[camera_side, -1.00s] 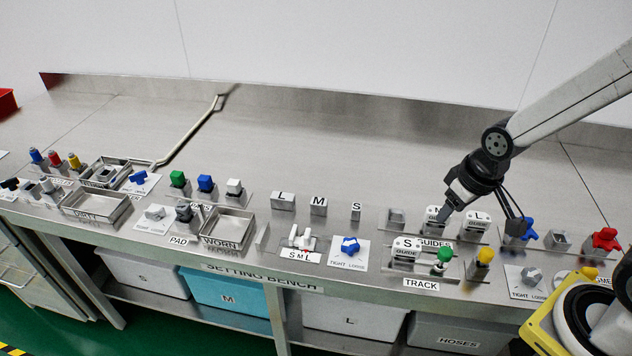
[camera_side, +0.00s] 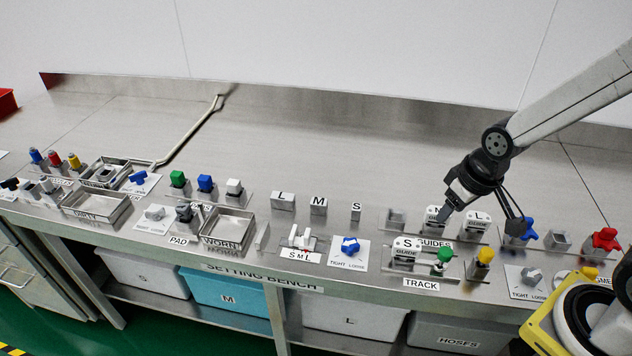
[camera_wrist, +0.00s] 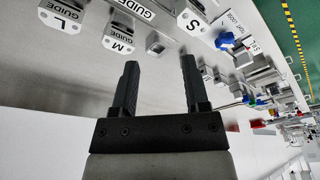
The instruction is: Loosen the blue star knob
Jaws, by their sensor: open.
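The blue star knob (camera_side: 350,245) stands on a white plate (camera_side: 347,263) marked TIGHT and LOOSE, near the front edge of the bench. In the wrist view a blue knob (camera_wrist: 225,40) shows beyond the fingertips, to the right, beside a LOOSE label. My gripper (camera_side: 481,212) is to the right of the star knob, over the guide blocks. In the wrist view its fingers (camera_wrist: 160,64) are apart with nothing between them. The gripper does not touch the star knob.
Guide blocks marked S (camera_side: 407,250), M (camera_wrist: 118,44) and L (camera_side: 474,226) stand near my gripper. Green (camera_side: 443,257) and yellow (camera_side: 484,257) knobs stand in front, with a red knob (camera_side: 606,239) at the right. The bench behind is mostly clear.

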